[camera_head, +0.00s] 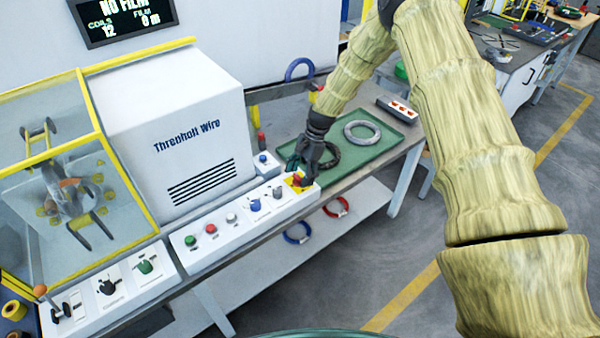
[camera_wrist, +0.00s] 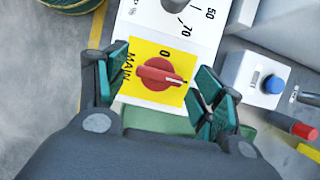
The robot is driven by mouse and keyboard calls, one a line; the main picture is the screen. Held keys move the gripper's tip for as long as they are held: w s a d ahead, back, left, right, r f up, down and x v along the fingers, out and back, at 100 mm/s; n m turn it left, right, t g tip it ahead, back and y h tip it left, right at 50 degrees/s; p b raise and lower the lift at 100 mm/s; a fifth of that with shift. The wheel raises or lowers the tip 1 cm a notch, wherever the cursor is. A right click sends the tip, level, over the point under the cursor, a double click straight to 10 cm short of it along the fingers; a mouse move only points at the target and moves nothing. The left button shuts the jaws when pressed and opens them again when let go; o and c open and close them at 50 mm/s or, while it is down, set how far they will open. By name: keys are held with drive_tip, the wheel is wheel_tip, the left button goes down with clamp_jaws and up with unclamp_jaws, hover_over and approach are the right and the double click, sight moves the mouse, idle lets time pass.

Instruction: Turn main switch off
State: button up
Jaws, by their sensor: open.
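The main switch (camera_head: 298,182) is a red knob on a yellow plate at the right end of the white control panel. The plate shows "MAIN" at left and "0" above the knob. My gripper (camera_wrist: 162,92) is open, with one teal-padded finger on each side of the plate. I cannot tell whether either finger touches the knob. In the head view my gripper (camera_head: 306,165) is just above the switch and partly hides it.
The panel (camera_head: 250,212) carries blue, red, green and white buttons and dials. A blue button box (camera_head: 265,163) stands close behind the switch. A green tray (camera_head: 372,150) with a grey coil (camera_head: 362,131) lies beyond. The machine housing (camera_head: 165,130) rises at left.

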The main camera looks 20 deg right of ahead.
drive_tip(key=c, duration=1)
drive_tip(key=shift+f+n+b, duration=0.1)
drive_tip(key=shift+n+b, duration=0.2)
drive_tip(key=shift+b, duration=0.05)
drive_tip(key=n+g+b, duration=0.1)
drive_tip(key=n+b, duration=0.1)
drive_tip(key=n, duration=0.1)
drive_tip(key=shift+f+h, duration=0.1)
drive_tip(key=shift+h, duration=0.3)
drive_tip(key=n+b, duration=0.1)
drive_tip(key=n, duration=0.1)
drive_tip(key=n+g+h+b, duration=0.1)
drive_tip(key=n+b, duration=0.1)
drive_tip(key=n, duration=0.1)
drive_tip(key=shift+w+a+g, duration=0.15)
drive_tip(key=shift+g, duration=0.15)
drive_tip(key=n+h+b, duration=0.1)
drive_tip(key=n+h, duration=0.1)
drive_tip(key=n, duration=0.2)
drive_tip(key=shift+a+n, duration=0.1)
drive_tip(key=shift+n, duration=0.3)
drive_tip(key=shift+a+r+n+h+b, duration=0.15)
drive_tip(key=shift+n+h, duration=0.35)
drive_tip(key=shift+n, duration=0.6)
drive_tip(key=shift+d+r+n+h+b, duration=0.1)
drive_tip(key=shift+n+h+b, duration=0.3)
drive_tip(key=shift+n, duration=0.7)
